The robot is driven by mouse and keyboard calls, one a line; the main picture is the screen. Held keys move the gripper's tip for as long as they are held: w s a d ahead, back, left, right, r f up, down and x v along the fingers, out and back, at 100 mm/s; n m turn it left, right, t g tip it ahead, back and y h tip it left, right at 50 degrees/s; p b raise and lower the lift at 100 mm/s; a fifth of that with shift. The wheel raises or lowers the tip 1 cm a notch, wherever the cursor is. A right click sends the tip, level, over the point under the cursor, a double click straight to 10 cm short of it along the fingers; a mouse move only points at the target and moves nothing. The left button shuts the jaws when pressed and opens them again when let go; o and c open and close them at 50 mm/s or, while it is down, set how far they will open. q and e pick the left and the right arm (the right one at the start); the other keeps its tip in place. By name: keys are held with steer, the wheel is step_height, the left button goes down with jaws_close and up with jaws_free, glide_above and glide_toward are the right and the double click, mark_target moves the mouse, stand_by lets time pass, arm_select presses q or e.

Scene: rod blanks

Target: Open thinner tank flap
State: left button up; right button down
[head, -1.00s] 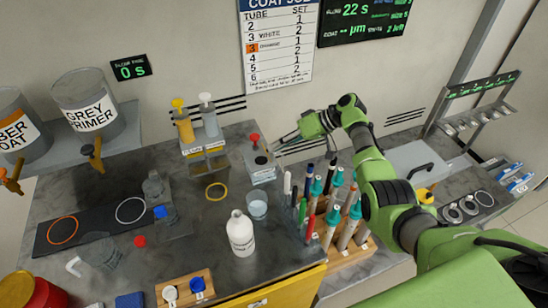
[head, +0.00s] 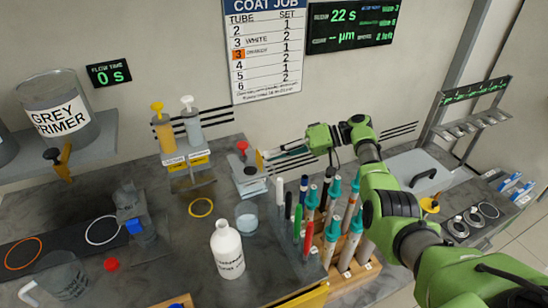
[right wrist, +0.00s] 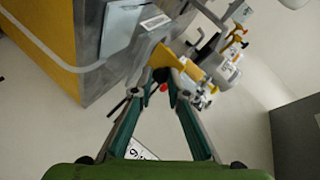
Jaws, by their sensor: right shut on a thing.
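The thinner tank (head: 249,182) is a small grey box near the back wall in the head view. A red knob (head: 243,147) stands at its top. A narrow yellow piece (head: 260,159), which looks like the flap's edge, stands up beside the knob at my fingertips. My right gripper (head: 267,157) reaches in from the right and is shut on it. In the right wrist view the fingers (right wrist: 165,76) converge by a yellow plate (right wrist: 192,62) and a red knob (right wrist: 163,88). The fingertips partly hide the contact. My left gripper is out of view.
A wooden rack (head: 345,253) of several capped tubes stands below my right arm. A white bottle (head: 227,250) and a clear beaker (head: 247,217) stand in front of the tank. Yellow and grey bottles (head: 164,130) stand on a holder to its left.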

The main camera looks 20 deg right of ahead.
steer(key=shift+r, duration=0.1)
steer(key=c, duration=2.3)
jaws_free()
steer(key=v, duration=1.2)
